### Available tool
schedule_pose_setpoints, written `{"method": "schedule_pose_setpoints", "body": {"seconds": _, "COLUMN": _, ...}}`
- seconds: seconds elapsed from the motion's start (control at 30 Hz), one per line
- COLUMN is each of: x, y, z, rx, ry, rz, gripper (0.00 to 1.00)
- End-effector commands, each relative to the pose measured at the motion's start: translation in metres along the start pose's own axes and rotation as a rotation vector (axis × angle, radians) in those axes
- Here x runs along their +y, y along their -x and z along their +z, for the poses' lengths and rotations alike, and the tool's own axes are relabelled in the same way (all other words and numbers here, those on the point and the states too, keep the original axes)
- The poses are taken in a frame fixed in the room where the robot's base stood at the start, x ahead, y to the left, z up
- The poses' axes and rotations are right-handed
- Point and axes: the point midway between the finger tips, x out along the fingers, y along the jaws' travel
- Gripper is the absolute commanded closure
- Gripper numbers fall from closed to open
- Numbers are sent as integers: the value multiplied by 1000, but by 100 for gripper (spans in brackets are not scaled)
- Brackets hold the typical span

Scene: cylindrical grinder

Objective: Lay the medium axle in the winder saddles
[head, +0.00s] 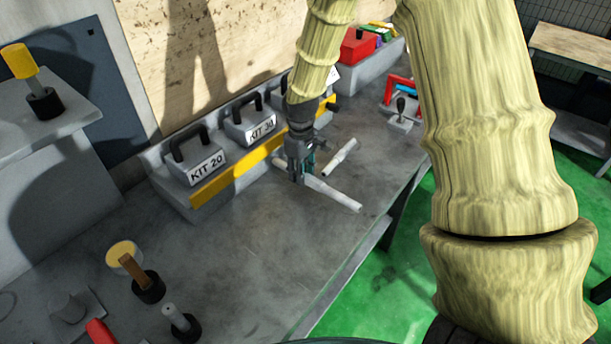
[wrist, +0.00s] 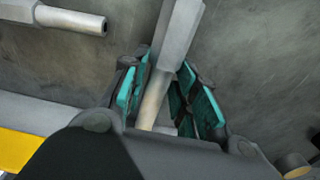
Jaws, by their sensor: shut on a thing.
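A grey stepped axle (head: 335,193) is in the jaws of my gripper (head: 303,176) over the middle of the bench. The wrist view shows this axle (wrist: 176,45) running between the teal pads of my gripper (wrist: 168,100), which is shut on it. I cannot tell whether it touches the bench. A second, similar axle (head: 341,157) lies just to the right, apart from the gripper; it also shows at the upper left of the wrist view (wrist: 60,18). No label shows which axle is the medium one. I cannot make out the winder saddles.
The KIT 20 block (head: 194,163) and KIT 30 block (head: 250,122) stand on a yellow-edged rack (head: 235,178) behind the gripper. A red and blue frame (head: 400,92) is farther right. Handled tools (head: 140,275) stand at the lower left. The bench (head: 250,250) in front is clear.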

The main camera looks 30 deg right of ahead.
Motion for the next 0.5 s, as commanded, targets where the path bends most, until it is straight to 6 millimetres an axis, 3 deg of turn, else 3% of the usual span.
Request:
{"method": "schedule_pose_setpoints", "body": {"seconds": 0.17, "x": 1, "y": -3, "z": -1, "rx": 1, "ry": 0, "rz": 0, "gripper": 100}}
{"method": "schedule_pose_setpoints", "body": {"seconds": 0.5, "x": 1, "y": -30, "z": -1, "rx": 1, "ry": 0, "rz": 0, "gripper": 100}}
